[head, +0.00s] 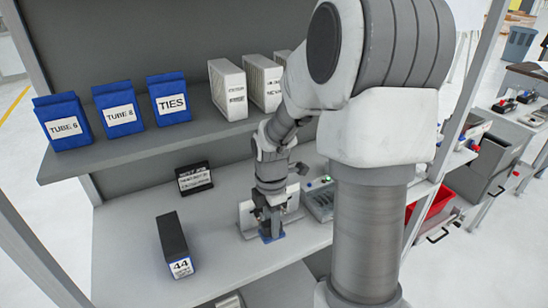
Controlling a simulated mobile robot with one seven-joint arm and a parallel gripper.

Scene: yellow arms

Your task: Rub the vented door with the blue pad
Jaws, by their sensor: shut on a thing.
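My gripper (270,222) points down over the lower shelf, near the middle of the picture.
A dark box marked 44 (173,245) stands left on the lower shelf (130,235). A black sign (194,179) stands behind. A grey device with buttons (320,202) is right of the gripper. Blue bins (117,108) and white files (228,90) stand on the upper shelf.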

